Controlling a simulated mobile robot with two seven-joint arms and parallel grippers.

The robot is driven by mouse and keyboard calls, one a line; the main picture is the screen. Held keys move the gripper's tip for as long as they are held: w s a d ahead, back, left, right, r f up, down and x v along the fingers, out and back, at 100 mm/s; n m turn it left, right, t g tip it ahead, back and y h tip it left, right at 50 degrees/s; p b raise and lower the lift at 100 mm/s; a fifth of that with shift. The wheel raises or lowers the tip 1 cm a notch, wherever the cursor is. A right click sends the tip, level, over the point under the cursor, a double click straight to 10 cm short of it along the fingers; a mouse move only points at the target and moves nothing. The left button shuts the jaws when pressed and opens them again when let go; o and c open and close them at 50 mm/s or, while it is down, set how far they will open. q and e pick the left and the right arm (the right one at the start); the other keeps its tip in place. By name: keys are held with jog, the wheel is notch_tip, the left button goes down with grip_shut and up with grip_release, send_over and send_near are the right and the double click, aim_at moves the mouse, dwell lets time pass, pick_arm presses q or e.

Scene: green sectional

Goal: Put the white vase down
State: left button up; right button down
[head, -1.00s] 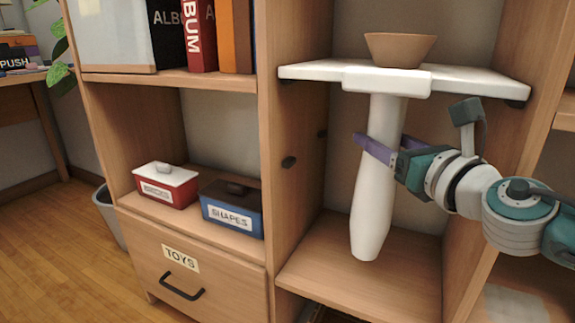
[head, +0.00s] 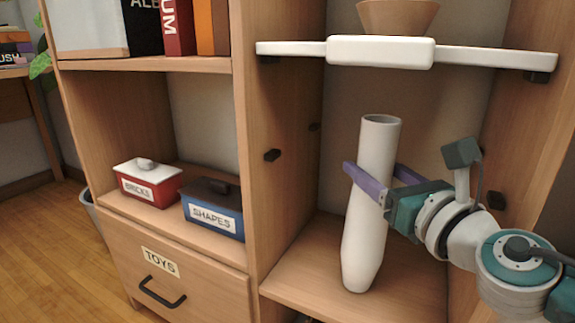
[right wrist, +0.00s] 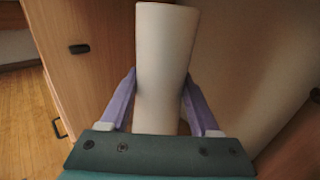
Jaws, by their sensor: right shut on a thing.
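The tall white vase (head: 368,230) is in the right compartment of the wooden shelf unit, leaning slightly, with its open rim up. Its base is close to the compartment floor (head: 400,283); I cannot tell whether it touches. My right gripper (head: 378,180) is shut on the vase around its middle, one purple finger on each side. In the right wrist view the vase (right wrist: 162,70) stands between the two fingers (right wrist: 160,100). My left gripper is not in view.
A white shelf board (head: 380,52) with a brown bowl (head: 397,16) on it is above the vase. The left compartment holds a red bricks box (head: 148,187) and a blue shapes box (head: 213,212). The compartment floor around the vase is clear.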

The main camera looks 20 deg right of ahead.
jog(key=shift+s+a+f, duration=0.1)
jog(key=shift+s+a, duration=0.05)
jog(key=shift+a, duration=0.1)
jog(key=shift+c, duration=2.4)
grip_release()
jog(key=shift+s+a+f, duration=0.1)
jog(key=shift+f, duration=0.05)
jog(key=o, duration=0.4)
jog(key=shift+w+d, duration=0.2)
jog(key=shift+d, duration=0.05)
jog(key=shift+c, duration=0.2)
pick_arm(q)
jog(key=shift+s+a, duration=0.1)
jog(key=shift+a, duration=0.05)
pick_arm(e)
jog(key=shift+s+a, duration=0.1)
jog(key=shift+r, duration=0.25)
jog(key=s, duration=0.4)
jog(key=s+p, duration=0.1)
jog(key=s, duration=0.2)
jog(key=shift+a, duration=0.25)
jog(key=shift+s, duration=0.2)
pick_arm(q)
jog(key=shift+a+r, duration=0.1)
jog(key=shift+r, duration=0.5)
